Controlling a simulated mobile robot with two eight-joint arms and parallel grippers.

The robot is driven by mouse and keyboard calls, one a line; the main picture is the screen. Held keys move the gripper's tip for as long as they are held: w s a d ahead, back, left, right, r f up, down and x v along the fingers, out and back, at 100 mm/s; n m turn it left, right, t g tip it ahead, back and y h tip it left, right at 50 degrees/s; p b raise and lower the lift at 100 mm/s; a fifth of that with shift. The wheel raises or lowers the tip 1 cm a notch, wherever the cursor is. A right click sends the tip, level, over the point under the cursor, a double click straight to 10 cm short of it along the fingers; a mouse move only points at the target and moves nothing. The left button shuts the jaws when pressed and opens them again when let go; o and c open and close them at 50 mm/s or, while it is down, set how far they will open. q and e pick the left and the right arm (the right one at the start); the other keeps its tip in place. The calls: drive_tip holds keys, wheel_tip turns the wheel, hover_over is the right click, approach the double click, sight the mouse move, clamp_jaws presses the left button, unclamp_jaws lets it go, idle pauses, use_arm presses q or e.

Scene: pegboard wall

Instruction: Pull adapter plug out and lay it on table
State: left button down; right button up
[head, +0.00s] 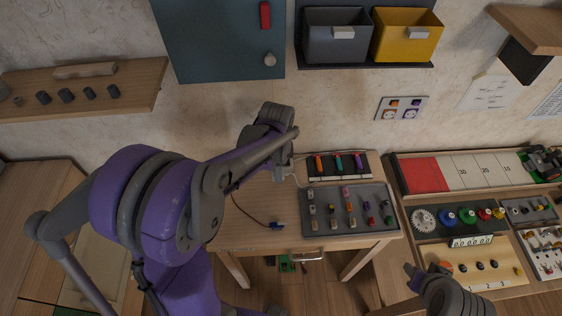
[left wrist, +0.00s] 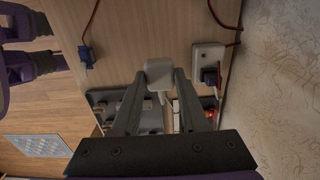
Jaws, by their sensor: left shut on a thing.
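My left gripper (left wrist: 162,82) is shut on a white adapter plug (left wrist: 158,70), a small block between its fingertips in the left wrist view. The plug shows apart from the white socket strip (left wrist: 209,54), with the wooden table top (left wrist: 140,28) behind it. Its height above the table is hard to tell. In the head view my left gripper (head: 284,158) is over the table's back left part, and the arm hides the plug and most of the strip. My right gripper (head: 427,268) is at the lower right, open and apart from the table things.
A blue plug (head: 277,225) on a brown cable lies on the table. A grey tray (head: 350,232) of small parts and a dark rack (head: 364,160) with coloured items fill its right side. Bare wood (head: 240,232) shows at the front left.

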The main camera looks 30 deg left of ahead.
sight(277, 191)
use_arm(q)
drive_tip(key=shift+s+f, duration=0.35)
drive_tip(key=shift+s, duration=0.2)
drive_tip(key=shift+s+f+b, duration=0.1)
drive_tip(key=shift+f+b, duration=0.2)
drive_tip(key=f, duration=0.1)
drive_tip(key=f+b, duration=0.1)
drive_tip(key=shift+w+f, duration=0.2)
drive_tip(key=shift+f, duration=0.1)
drive_tip(key=shift+f+b, duration=0.4)
drive_tip(key=shift+f, duration=0.35)
drive_tip(key=shift+f+b, duration=0.75)
drive_tip(key=shift+f, duration=0.35)
use_arm(e)
drive_tip(key=s+f, duration=0.3)
drive_tip(key=f, duration=0.2)
drive_tip(key=shift+f, duration=0.3)
use_arm(q)
drive_tip(key=shift+c, duration=1.7)
unclamp_jaws()
drive_tip(key=shift+r, duration=0.15)
use_arm(e)
drive_tip(key=shift+r, duration=0.1)
